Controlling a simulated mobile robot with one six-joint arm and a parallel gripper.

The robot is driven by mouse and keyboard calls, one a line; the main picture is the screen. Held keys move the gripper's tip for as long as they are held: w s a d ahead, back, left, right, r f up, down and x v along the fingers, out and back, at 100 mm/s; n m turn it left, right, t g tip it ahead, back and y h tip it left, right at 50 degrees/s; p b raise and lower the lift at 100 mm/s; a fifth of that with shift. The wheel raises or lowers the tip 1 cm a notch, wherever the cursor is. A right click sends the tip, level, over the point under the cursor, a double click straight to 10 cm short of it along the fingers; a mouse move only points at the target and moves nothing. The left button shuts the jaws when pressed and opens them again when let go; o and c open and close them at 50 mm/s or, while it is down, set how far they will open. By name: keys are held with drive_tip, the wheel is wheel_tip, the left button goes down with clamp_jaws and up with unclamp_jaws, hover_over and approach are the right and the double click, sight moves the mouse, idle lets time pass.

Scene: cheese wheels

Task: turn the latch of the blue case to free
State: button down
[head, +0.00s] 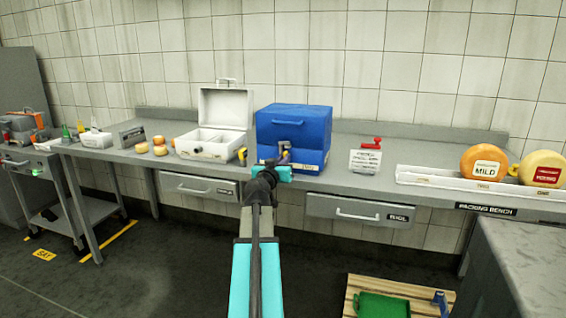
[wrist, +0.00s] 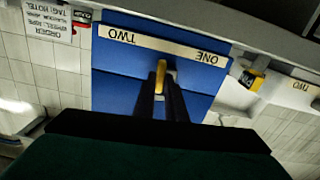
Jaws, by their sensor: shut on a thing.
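The blue case (head: 292,125) stands closed on the packing bench, with a handle on its front. A white strip (wrist: 165,41) on its face reads TWO and ONE, upside down in the wrist view. The yellow latch (wrist: 161,73) lies between those words and points at the strip. My gripper (head: 284,153) is at the lower front of the case. In the wrist view my gripper (wrist: 162,92) is shut on the latch, one dark finger on each side. The fingers hide part of the latch, and the head view does not show it clearly.
An open white case (head: 222,125) stands left of the blue case. A sign with a red clamp (head: 366,157) stands to its right. Cheese wheels (head: 484,161) sit in a white tray at far right. Drawers (head: 360,211) lie under the bench.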

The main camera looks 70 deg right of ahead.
drive_tip(key=shift+w+d+n+p, duration=0.1)
drive_tip(key=shift+n+p, duration=0.5)
drive_tip(key=shift+n, duration=3.65)
drive_tip(key=shift+w+n+p, duration=0.1)
drive_tip(key=shift+n+p, duration=0.45)
drive_tip(key=shift+n, duration=3.7)
drive_tip(key=shift+f, duration=0.1)
drive_tip(key=c, duration=1.8)
unclamp_jaws()
drive_tip(key=shift+f, duration=0.1)
drive_tip(key=shift+a, duration=0.2)
